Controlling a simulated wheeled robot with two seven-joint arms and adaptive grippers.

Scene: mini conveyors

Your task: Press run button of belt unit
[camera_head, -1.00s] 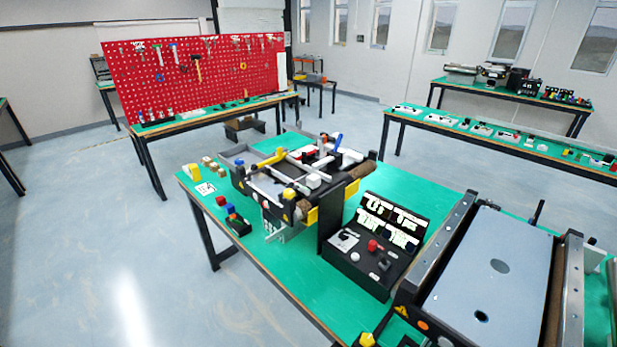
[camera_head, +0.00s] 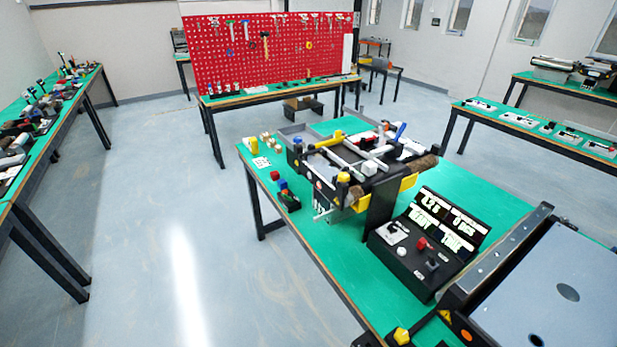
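A black control box (camera_head: 400,264) stands on the green table, right of centre. It has a red button (camera_head: 421,243), a white button (camera_head: 401,251), a dark switch (camera_head: 432,264) and a tilted lit display (camera_head: 447,222). Left of it is a small conveyor unit (camera_head: 372,186) with white rails, yellow brackets and knobs. At the lower right, a larger unit with a grey flat bed (camera_head: 568,292) is cut off by the frame edge. A yellow button (camera_head: 402,335) shows at its front corner. I cannot read which button is the run button. Neither gripper is in view.
The green table (camera_head: 330,262) has a free strip along its front left edge. Small red, blue and black parts (camera_head: 285,195) and wooden blocks (camera_head: 270,140) lie at its left. Open floor (camera_head: 170,220) lies left of it. A red pegboard (camera_head: 270,55) stands behind.

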